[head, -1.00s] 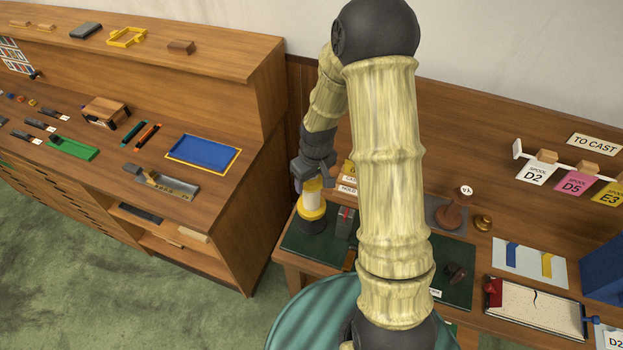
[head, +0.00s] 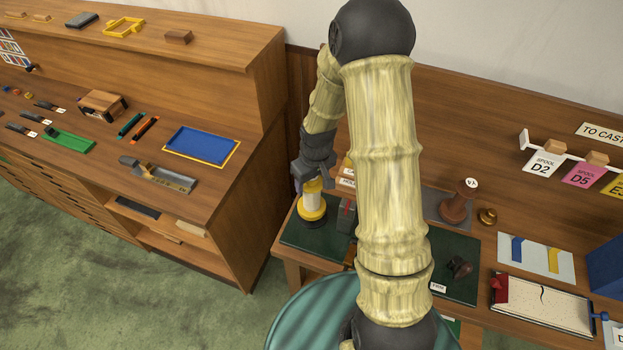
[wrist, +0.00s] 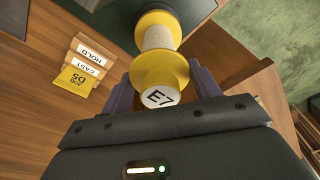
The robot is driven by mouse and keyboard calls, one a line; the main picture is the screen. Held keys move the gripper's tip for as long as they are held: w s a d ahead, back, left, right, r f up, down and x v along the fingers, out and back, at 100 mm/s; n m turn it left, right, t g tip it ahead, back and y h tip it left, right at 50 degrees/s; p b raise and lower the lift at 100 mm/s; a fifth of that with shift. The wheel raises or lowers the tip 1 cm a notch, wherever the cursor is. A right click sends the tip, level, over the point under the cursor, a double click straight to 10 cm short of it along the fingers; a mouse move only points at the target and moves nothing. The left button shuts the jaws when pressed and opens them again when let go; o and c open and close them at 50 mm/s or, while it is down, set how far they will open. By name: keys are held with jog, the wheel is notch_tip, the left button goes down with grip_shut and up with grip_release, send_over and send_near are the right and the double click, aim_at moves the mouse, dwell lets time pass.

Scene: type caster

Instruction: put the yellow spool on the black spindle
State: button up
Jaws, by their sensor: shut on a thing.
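The yellow spool (head: 312,198), with a pale core and yellow flanges, stands upright at the left end of the far desk. My gripper (head: 312,181) is above it and shut on its upper end. In the wrist view the spool (wrist: 158,70) sits between the fingers, with a white E7 label on its end facing the camera. A black round base (head: 312,221), seemingly that of the black spindle, shows just below the lower flange. The spindle's post is hidden. I cannot tell whether the spool is fully seated on it.
The green mat (head: 293,240) lies under the base. A dark grey block (head: 346,216) stands close to the right. A card rack (wrist: 87,60) with HOLD and CAST labels is nearby. A wooden cabinet (head: 257,215) rises at the left. My arm hides the desk's middle.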

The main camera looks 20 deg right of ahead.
jog(key=shift+f+b, duration=1.2)
jog(key=shift+f, duration=0.35)
dwell(0.8)
jog(key=o, duration=1.5)
jog(key=shift+w, duration=0.1)
jog(key=shift+d, duration=0.1)
jog(key=shift+r+p, duration=0.5)
jog(key=shift+r, duration=0.05)
jog(key=shift+r+p, duration=1.9)
jog(key=shift+r, duration=0.6)
